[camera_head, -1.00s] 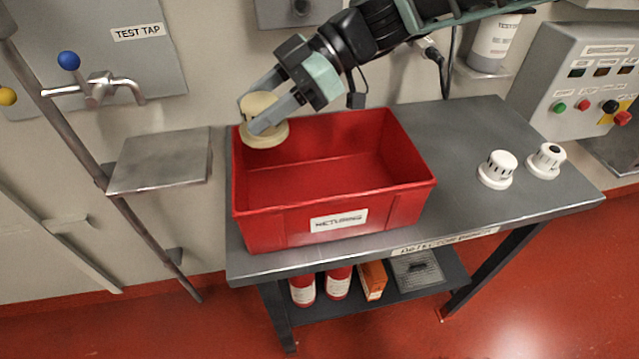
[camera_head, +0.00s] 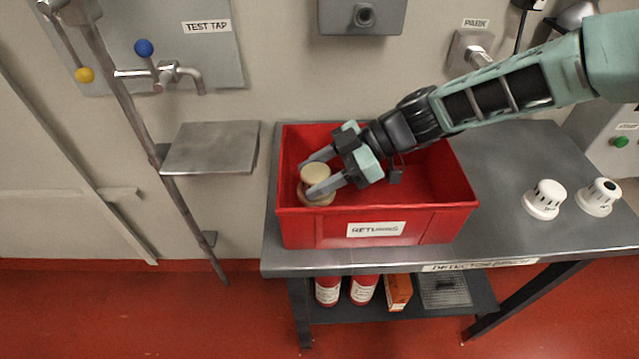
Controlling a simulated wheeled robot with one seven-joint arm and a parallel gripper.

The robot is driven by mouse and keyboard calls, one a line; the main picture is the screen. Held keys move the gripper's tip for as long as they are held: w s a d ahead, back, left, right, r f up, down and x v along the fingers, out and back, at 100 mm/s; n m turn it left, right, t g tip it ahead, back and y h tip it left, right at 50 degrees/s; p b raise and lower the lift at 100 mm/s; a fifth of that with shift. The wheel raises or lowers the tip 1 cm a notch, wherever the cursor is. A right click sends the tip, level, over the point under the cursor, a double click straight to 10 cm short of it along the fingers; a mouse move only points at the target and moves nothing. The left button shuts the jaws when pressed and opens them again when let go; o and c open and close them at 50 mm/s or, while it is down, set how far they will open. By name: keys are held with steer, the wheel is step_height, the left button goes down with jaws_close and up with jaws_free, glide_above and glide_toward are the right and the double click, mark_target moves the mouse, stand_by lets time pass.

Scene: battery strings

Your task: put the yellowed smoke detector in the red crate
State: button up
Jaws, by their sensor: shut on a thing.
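The yellowed smoke detector (camera_head: 315,176) is a cream-coloured round piece with a wider base. My gripper (camera_head: 318,178) is shut on it, one finger on each side. The red crate (camera_head: 440,222) stands on the metal bench and has a white label reading RETURNS on its front. The detector is inside the crate's outline at its left end, seemingly below the rim level. I cannot tell whether its base touches the crate floor.
Two white detectors (camera_head: 544,199) (camera_head: 598,197) stand on the bench (camera_head: 500,165) to the right of the crate. A metal wall shelf (camera_head: 210,148) and a pipe are on the left. A control box (camera_head: 610,140) is at the right edge. Red cylinders are on the lower shelf.

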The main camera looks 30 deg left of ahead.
steer(key=shift+f+p, duration=0.35)
steer(key=shift+f, duration=1.4)
steer(key=o, duration=1)
steer(key=shift+o, duration=0.2)
steer(key=shift+b+v, duration=1.1)
steer(key=shift+v, duration=2.65)
